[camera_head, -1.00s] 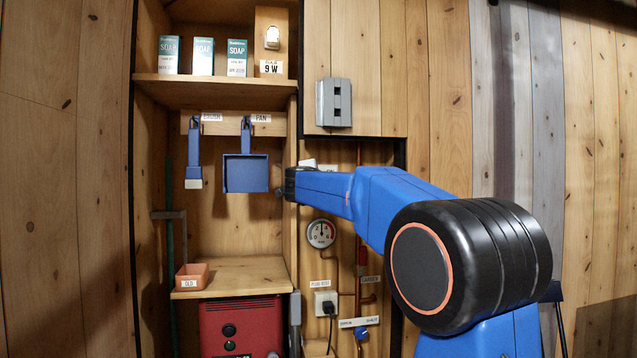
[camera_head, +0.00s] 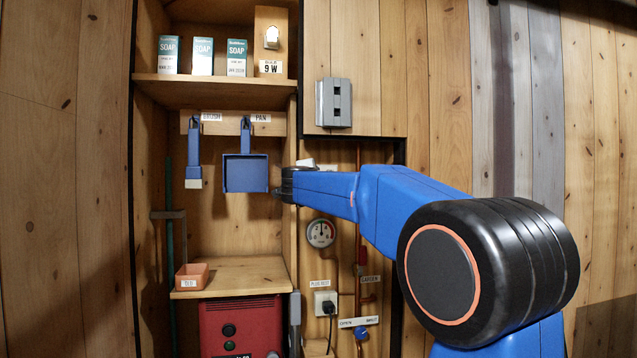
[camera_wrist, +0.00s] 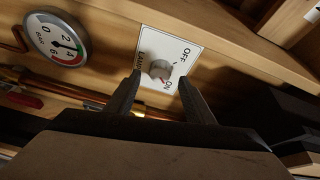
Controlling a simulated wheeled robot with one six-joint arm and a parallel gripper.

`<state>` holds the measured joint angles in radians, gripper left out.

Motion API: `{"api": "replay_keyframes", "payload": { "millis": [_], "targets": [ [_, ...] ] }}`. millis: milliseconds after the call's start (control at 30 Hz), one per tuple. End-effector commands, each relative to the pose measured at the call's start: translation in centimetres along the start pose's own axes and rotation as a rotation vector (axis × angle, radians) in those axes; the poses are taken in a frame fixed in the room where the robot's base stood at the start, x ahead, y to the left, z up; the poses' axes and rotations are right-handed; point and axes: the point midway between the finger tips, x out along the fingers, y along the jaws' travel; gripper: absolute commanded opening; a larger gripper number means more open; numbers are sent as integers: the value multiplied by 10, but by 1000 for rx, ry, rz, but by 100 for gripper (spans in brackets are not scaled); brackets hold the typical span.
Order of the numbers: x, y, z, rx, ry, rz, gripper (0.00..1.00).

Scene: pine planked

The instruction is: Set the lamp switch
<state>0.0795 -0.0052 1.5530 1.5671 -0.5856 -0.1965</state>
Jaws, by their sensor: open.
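Which mark the knob points to is not clear. My gripper (camera_wrist: 159,80) is open, with its two dark fingertips on either side of the knob. I cannot tell whether they touch it. In the head view, my gripper end (camera_head: 289,185) is at the right edge of the shelf unit, and the arm hides most of the switch area.
A pressure gauge (camera_wrist: 57,38) sits left of the switch plate, with copper pipes (camera_wrist: 75,88) and a red handle (camera_wrist: 25,100) below. In the head view, a blue pan (camera_head: 246,173) and brush (camera_head: 194,155) hang just left of my gripper. A grey box (camera_head: 334,102) is above.

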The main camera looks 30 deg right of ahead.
Motion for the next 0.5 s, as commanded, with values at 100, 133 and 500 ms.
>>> {"api": "replay_keyframes", "payload": {
  "millis": [100, 133, 500],
  "targets": [
    [-25, -1, 0, 1, -2, -1, 49],
    [-31, 0, 0, 1, -2, -1, 49],
    [-104, 0, 0, 2, -3, -1, 49]
  ]
}}
